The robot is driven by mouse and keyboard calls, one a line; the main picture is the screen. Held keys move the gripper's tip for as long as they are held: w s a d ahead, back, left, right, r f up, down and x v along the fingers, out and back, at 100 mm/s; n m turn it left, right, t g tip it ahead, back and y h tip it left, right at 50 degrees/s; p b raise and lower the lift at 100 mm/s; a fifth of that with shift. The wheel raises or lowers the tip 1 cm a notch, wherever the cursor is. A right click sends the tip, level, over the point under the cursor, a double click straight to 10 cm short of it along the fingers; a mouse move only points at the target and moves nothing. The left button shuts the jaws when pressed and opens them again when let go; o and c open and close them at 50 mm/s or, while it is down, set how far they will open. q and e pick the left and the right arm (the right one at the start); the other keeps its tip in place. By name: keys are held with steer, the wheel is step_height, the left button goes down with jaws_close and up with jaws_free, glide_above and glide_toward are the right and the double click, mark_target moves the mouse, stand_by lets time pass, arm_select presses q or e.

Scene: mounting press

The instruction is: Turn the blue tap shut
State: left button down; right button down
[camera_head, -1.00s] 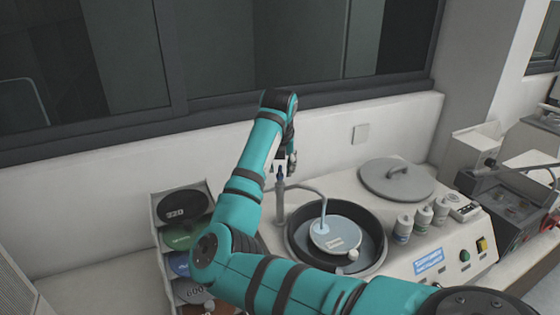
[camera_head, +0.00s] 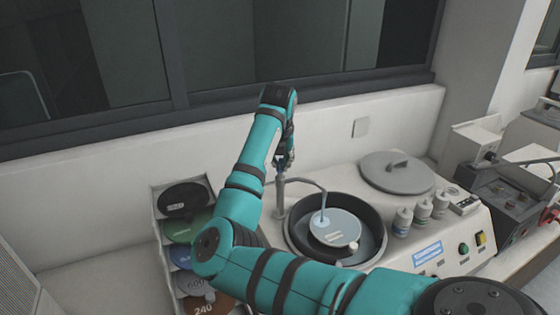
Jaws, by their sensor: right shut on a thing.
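The blue tap (camera_head: 281,170) sits on top of a grey upright pipe at the back left of the polishing machine (camera_head: 425,250). A thin spout (camera_head: 310,183) curves from the pipe down over the round bowl (camera_head: 297,243). My right gripper (camera_head: 284,161) is at the top of the pipe, shut on the tap, which its fingers mostly hide. My right arm comes in from the lower right and reaches up to it. My left gripper is not in view.
A rack of numbered discs (camera_head: 183,232) stands left of the machine, close to my right arm. A grey lid (camera_head: 397,172), white bottles (camera_head: 402,222) and coloured buttons (camera_head: 481,239) are on the machine's right. The wall (camera_head: 120,190) is close behind.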

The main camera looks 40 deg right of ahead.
steer(key=shift+f+m+b, duration=0.15)
steer(key=shift+m+b, duration=0.15)
steer(key=shift+b, duration=0.2)
steer(key=m+b, duration=0.1)
steer(key=b, duration=0.1)
steer(key=m+g+h+b, duration=0.1)
steer(key=m+b, duration=0.1)
steer(key=shift+w+a+m+b, duration=0.1)
steer(key=shift+w+m+b, duration=0.1)
steer(key=shift+m+b, duration=0.15)
steer(key=shift+m+g+b, duration=0.5)
steer(key=shift+m+b, duration=0.15)
steer(key=shift+m, duration=0.3)
steer(key=m, duration=0.1)
steer(key=m+g, duration=0.1)
steer(key=shift+w+r+m+b, duration=0.15)
steer(key=shift+r+m+b, duration=0.05)
steer(key=shift+m+b, duration=0.1)
steer(key=shift+w+m+g, duration=0.1)
steer(key=shift+m+g, duration=0.6)
steer(key=shift+m, duration=1.1)
steer(key=c, duration=1.4)
jaws_free()
